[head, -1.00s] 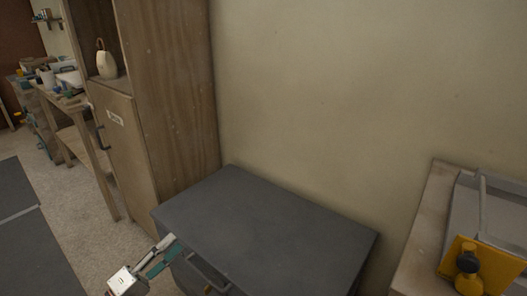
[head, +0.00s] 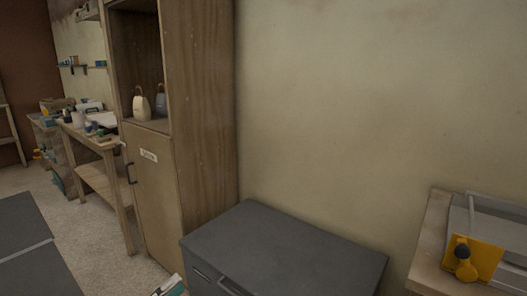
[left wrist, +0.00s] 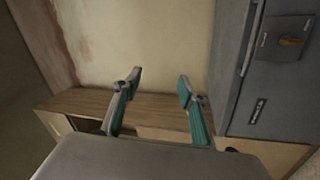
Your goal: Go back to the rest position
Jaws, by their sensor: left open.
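My left gripper (head: 174,287) shows only in part at the bottom edge of the head view, in front of the grey metal chest (head: 280,252). In the left wrist view its two teal-padded fingers (left wrist: 159,82) stand wide apart with nothing between them. The grey chest, with a handle and an orange latch, stands at the right of that view, apart from the fingers. My right gripper is in neither view.
A tall wooden cabinet (head: 203,120) with a labelled door stands left of the chest, with two jugs on its open shelf. A cluttered workbench (head: 92,137) is farther left. A table (head: 430,245) with a yellow item is at right.

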